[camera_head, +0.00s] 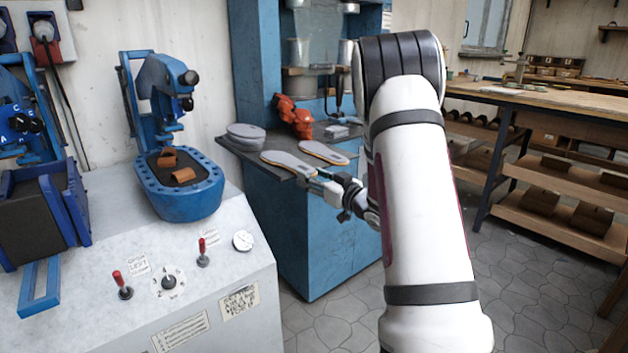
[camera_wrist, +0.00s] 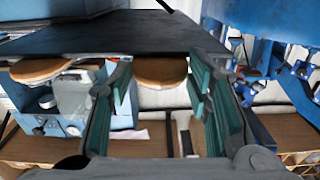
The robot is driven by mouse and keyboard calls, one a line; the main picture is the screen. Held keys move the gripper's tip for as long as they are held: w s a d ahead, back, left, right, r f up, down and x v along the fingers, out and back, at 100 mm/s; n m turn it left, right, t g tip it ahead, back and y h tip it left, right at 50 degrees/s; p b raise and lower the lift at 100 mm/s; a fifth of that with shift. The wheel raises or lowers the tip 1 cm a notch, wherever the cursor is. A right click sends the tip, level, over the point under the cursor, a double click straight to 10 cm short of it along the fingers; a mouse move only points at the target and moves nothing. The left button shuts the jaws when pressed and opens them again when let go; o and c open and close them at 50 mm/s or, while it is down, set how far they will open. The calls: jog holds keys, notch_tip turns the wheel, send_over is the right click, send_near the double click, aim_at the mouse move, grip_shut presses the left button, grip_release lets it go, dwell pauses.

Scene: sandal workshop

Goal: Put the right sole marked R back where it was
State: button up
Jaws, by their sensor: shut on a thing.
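In the wrist view, which looks upside down, one sole (camera_wrist: 160,70) is between the green-padded fingers of my gripper (camera_wrist: 162,95), and the other sole (camera_wrist: 40,69) is apart at the left. My gripper is shut on the nearer sole, at or very near the shelf surface. No R mark is readable.
The dark shelf (camera_head: 249,151) also bears a stack of grey soles (camera_head: 246,136) at the left and an orange-red device (camera_head: 294,117) behind. A blue press (camera_head: 178,192) stands on the pale bench at left.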

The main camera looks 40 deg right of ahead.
jog(key=shift+r, duration=0.1)
jog(key=o, duration=0.9)
jog(key=shift+o, duration=0.2)
